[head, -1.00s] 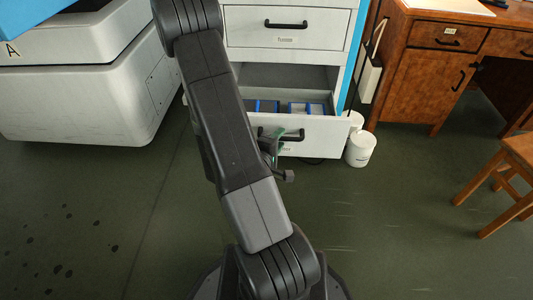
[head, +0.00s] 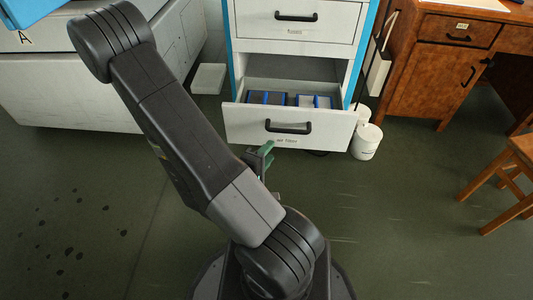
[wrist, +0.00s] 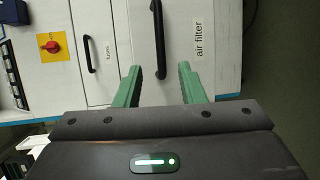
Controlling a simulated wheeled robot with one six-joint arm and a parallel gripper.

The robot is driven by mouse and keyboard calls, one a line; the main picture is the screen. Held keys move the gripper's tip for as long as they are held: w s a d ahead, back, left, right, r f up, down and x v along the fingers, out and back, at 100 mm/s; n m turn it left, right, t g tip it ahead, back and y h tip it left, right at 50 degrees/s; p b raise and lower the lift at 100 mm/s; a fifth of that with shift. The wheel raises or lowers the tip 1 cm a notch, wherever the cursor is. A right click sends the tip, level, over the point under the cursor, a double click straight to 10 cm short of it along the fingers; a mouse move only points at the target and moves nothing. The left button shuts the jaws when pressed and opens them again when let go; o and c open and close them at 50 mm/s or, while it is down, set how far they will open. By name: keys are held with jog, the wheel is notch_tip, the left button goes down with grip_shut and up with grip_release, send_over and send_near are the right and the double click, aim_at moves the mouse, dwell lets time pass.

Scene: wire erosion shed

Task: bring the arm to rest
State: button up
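My arm (head: 190,140) stretches across the head view from the upper left down to its base. My gripper (head: 262,155) shows partly behind the arm, with green fingers, just in front of the pulled-out drawer (head: 240,122). In the wrist view my gripper (wrist: 160,70) has its two green fingers spread apart with nothing held. The black drawer handle (wrist: 158,35) lies in line with the gap between them; in the head view the handle (head: 288,128) looks clear of the fingers. The drawer front bears an "air filter" label (wrist: 200,38).
The drawer holds blue and grey boxes (head: 290,99). White bins (head: 366,141) stand right of the cabinet (head: 325,45). A wooden desk (head: 415,80) and stool (head: 515,165) are at right, a white machine (head: 80,85) at left. The dark floor (head: 400,230) between is open.

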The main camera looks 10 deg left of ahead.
aim_at(286, 132)
jog(key=shift+s, duration=0.15)
dwell(0.6)
jog(key=shift+b+x, duration=1.25)
jog(key=shift+x, duration=5.65)
